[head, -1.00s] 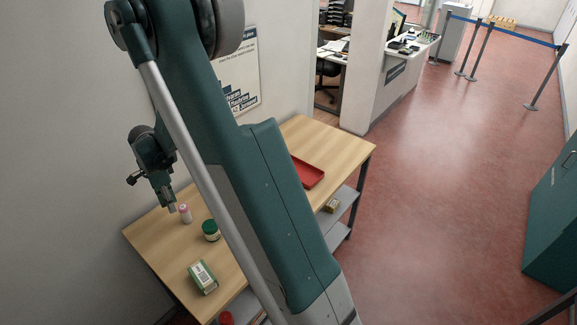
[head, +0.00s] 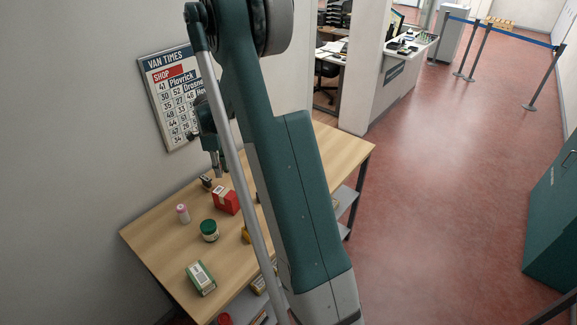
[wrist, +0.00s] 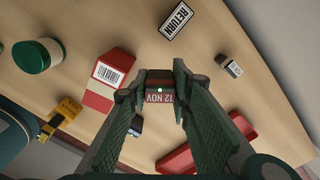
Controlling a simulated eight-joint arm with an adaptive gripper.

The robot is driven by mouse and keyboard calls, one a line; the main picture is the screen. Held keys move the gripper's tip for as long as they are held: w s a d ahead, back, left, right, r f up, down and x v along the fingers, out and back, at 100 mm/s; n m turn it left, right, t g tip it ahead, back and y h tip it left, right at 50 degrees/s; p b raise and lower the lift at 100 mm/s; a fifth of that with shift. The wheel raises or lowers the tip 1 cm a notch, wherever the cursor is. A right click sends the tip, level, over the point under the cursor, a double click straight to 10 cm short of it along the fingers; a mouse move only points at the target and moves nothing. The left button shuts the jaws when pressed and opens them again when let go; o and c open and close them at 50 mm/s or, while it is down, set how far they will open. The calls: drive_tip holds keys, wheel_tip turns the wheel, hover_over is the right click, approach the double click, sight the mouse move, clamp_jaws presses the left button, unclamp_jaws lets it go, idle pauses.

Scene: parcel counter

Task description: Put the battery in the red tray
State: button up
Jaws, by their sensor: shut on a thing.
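My gripper (wrist: 160,84) is shut on a small dark block (wrist: 160,98) with a red face that reads "12 NOV". I cannot tell from its visible side whether this is the battery. In the head view my gripper (head: 217,172) hangs above the back of the table, and what it holds is too small to read. The red tray (wrist: 178,160) shows below and right of the fingers in the wrist view, partly hidden by them. In the head view my arm hides it. A small dark-grey block (wrist: 229,65) with a white label stands apart on the table.
The wooden table (head: 153,234) also bears a red box (head: 225,201), a green-lidded jar (head: 209,230), a pink-capped bottle (head: 183,213), a green-and-white carton (head: 201,278), a yellow object (wrist: 68,108) and a "RETURN" block (wrist: 177,20). A dark object (wrist: 136,126) is partly hidden by a finger.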

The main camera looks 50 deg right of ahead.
drive_tip(key=s+d+m+b, duration=0.1)
drive_tip(key=s+d+m, duration=0.3)
drive_tip(key=d, duration=1.1)
drive_tip(key=s+d+m, duration=0.4)
drive_tip(key=s+d, duration=0.5)
drive_tip(key=d, duration=0.6)
drive_tip(key=shift+d+r+b, duration=0.25)
drive_tip(key=shift+d+b, duration=0.1)
drive_tip(key=shift+d, duration=0.05)
drive_tip(key=shift+f, duration=3.15)
drive_tip(key=shift+w+f, duration=0.1)
drive_tip(key=shift+f, duration=1.75)
drive_tip(key=shift+f, duration=0.15)
drive_tip(key=o, duration=0.8)
drive_tip(key=shift+o, duration=0.6)
